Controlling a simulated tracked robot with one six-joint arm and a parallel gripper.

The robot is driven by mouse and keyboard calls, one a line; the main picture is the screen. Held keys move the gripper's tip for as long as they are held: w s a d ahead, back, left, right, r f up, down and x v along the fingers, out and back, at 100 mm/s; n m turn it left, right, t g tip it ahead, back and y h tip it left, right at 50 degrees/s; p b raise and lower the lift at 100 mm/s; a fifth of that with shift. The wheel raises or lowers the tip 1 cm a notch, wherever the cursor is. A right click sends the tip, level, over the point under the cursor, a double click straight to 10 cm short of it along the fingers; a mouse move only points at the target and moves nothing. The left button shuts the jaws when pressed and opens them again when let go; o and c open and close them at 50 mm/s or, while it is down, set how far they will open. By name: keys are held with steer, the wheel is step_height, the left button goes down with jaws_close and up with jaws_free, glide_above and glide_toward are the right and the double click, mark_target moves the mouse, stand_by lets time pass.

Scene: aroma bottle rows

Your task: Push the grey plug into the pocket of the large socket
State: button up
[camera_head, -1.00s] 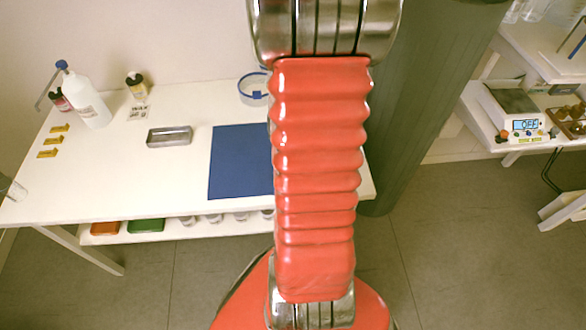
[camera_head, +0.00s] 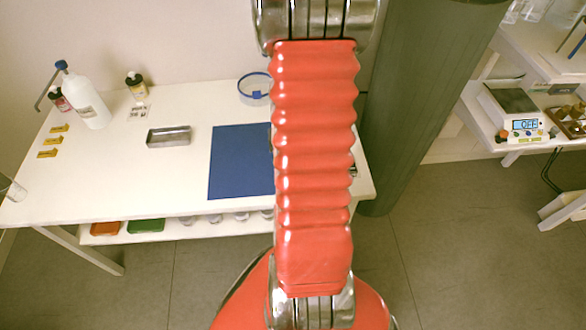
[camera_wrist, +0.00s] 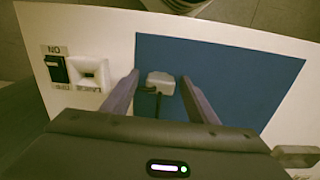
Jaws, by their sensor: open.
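The grey plug (camera_wrist: 160,79) lies on the blue mat in the wrist view, with a dark cable at its near side. A white square socket (camera_wrist: 90,75) with a recessed pocket stands left of the mat on the white table; it seems to be the large socket. My gripper (camera_wrist: 159,77) is open, its two fingers apart on either side of the plug in the picture. I cannot tell the height of the fingers above the mat. In the head view my arm hides the plug, the socket and the gripper.
The blue mat (camera_head: 238,165) lies on the white table (camera_head: 110,170). A metal tray (camera_head: 169,136), a wash bottle (camera_head: 88,103) and a round clear container (camera_head: 254,88) stand there too. A dark switch (camera_wrist: 56,69) is left of the socket.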

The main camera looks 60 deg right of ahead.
steer(key=c, duration=1.1)
step_height(320, 180, up, 10)
stand_by(0.5)
stand_by(0.5)
steer(key=w+a+r+n, duration=0.1)
steer(key=w+a+n, duration=0.3)
steer(key=w, duration=0.5)
steer(key=w+a+n, duration=0.1)
steer(key=w+a, duration=0.6)
steer(key=w, duration=0.2)
steer(key=w+a+n, duration=0.1)
steer(key=w+a, duration=0.3)
steer(key=a, duration=0.2)
steer(key=w+a+n, duration=0.2)
steer(key=w+a, duration=0.1)
steer(key=a, duration=0.4)
steer(key=w+a+n, duration=0.2)
steer(key=w+a, duration=0.2)
steer(key=a, duration=0.3)
steer(key=shift+w+r, duration=0.3)
steer(key=shift+w, duration=0.05)
